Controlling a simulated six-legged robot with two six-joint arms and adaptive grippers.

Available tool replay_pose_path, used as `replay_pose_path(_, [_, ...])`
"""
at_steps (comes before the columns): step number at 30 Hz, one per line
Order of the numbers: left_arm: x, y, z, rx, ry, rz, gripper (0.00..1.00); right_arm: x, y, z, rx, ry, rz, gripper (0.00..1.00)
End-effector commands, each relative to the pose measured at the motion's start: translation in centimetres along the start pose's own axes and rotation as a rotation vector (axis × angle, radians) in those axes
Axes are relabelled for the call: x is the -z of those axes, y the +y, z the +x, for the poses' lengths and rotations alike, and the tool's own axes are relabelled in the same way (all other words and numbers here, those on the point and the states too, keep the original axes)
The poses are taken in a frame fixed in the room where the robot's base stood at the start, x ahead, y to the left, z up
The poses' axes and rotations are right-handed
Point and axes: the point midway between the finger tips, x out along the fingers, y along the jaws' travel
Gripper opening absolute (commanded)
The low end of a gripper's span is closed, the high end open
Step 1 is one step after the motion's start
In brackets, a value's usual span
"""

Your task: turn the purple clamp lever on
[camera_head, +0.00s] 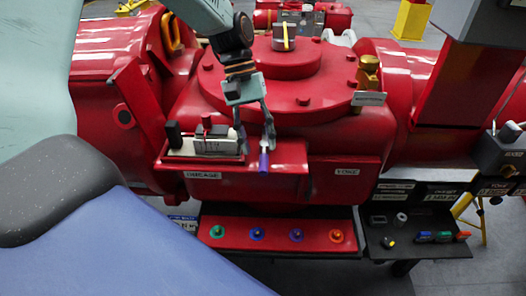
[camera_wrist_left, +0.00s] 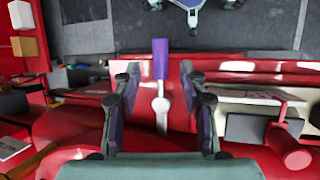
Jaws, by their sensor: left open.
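In the left wrist view the purple handle (camera_wrist_left: 161,58) sits on a white shaft with a round joint. My left gripper (camera_head: 254,132) is just above and behind the lever, pointing down. In the left wrist view its two fingers (camera_wrist_left: 160,97) are open, one on each side of the lever's white shaft, with gaps on both sides. The purple end reaches out beyond the fingertips. My right gripper is not in view.
A grey box with a red knob (camera_head: 207,134) stands on the ledge left of the lever. A brass fitting (camera_head: 368,72) stands to the right. A red panel with several coloured knobs (camera_head: 277,236) lies below. A dark shelf (camera_head: 419,240) with small parts is at lower right.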

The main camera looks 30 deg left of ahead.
Motion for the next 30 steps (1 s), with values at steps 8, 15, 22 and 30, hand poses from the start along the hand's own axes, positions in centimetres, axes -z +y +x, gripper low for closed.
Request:
replay_pose_path(8, [0.0,0.0,3.3,0.002,-0.001,0.0,0.43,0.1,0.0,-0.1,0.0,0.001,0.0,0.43])
replay_pose_path(15, [0.1,0.2,3.8,0.001,0.001,-0.001,0.43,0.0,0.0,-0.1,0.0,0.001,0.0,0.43])
replay_pose_path(22, [0.2,0.3,3.8,0.001,0.001,-0.001,0.33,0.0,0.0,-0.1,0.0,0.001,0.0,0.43])
replay_pose_path(30, [0.2,0.2,3.8,0.001,0.001,-0.001,0.1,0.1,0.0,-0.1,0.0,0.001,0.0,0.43])
